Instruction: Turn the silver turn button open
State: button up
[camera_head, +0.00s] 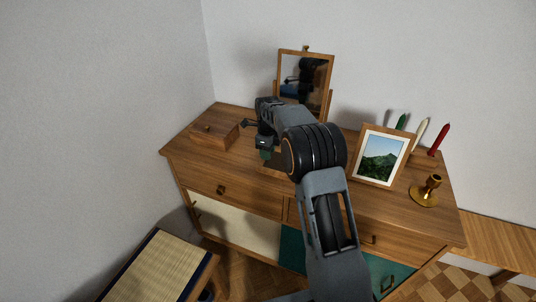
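I cannot make out a silver turn button in this view; it may be too small or hidden behind my arm. A wooden box (214,134) with a small dark fitting on its top sits at the left of the dresser top. My gripper (257,138) is above the dresser, just right of the box and apart from it. My arm covers much of the middle of the dresser. The fingers are small and dark, and I cannot tell whether they are open or shut.
The wooden dresser (240,203) also carries a tilting mirror (305,76), a framed landscape picture (381,157), a brass candle holder (426,191) and green, white and red candles (438,139). A woven-seat stool (155,268) stands at lower left. Walls close off the back and left.

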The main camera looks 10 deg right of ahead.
jog(key=shift+f, duration=0.55)
jog(key=shift+c, duration=0.2)
grip_shut()
